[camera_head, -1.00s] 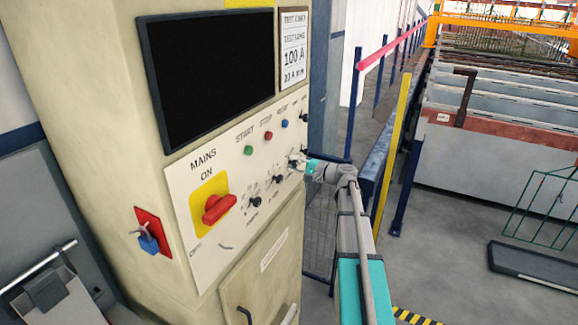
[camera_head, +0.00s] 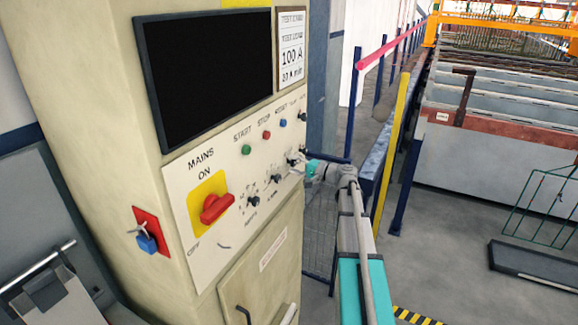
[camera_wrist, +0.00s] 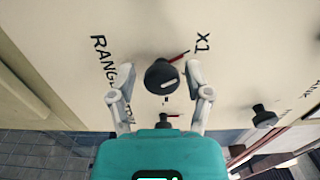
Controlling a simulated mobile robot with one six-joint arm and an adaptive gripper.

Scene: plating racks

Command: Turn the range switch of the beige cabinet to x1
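The beige cabinet (camera_head: 95,100) stands at the left of the head view, with a white control panel (camera_head: 185,245). In the wrist view the range switch (camera_wrist: 162,77) is a round black knob with a white line on its face. The RANGE label is to its left and the X1 label (camera_wrist: 203,43) to its upper right. A short red mark lies between knob and X1. My gripper (camera_wrist: 161,70) is open, with one finger on each side of the knob and gaps visible between. In the head view my gripper (camera_head: 306,166) is at the panel's right end, partly hiding the knobs there.
A second black knob (camera_wrist: 264,116) is right of my gripper in the wrist view. The panel also carries the red MAINS switch (camera_head: 215,208), a green button (camera_head: 246,150) and other small knobs. A yellow post (camera_head: 391,150) and railings stand right of the cabinet.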

